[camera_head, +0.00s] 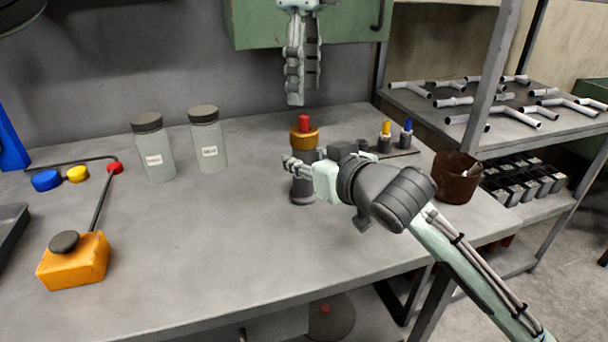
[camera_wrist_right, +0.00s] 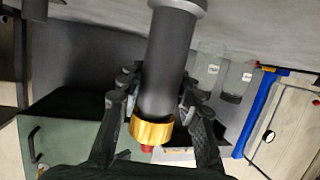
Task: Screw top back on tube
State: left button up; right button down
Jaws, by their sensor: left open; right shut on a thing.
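The dark grey tube (camera_head: 303,188) is upright on or just over the bench, with a flared grey base. The gold top (camera_head: 304,138) with a red tip (camera_head: 304,122) sits in line at its upper end; whether its thread is engaged I cannot tell. My right gripper (camera_head: 302,170) is shut around the tube's body below the top. In the right wrist view the tube (camera_wrist_right: 167,70) lies between both fingers, with the gold top (camera_wrist_right: 151,131) near the palm side. My left gripper (camera_head: 303,95) is open and empty, pointing down above the red tip and apart from it.
Two glass jars (camera_head: 155,155) (camera_head: 208,145) stand left of the tube. Small yellow-topped (camera_head: 385,135) and blue-topped (camera_head: 406,136) items and a brown bin (camera_head: 456,178) are on the right. An orange box (camera_head: 75,262) with a lever is at front left. The bench's front middle is clear.

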aim_at(304, 116)
pick_arm(q)
jog(key=n, duration=0.2)
jog(key=shift+n, duration=0.3)
jog(key=shift+f, duration=4)
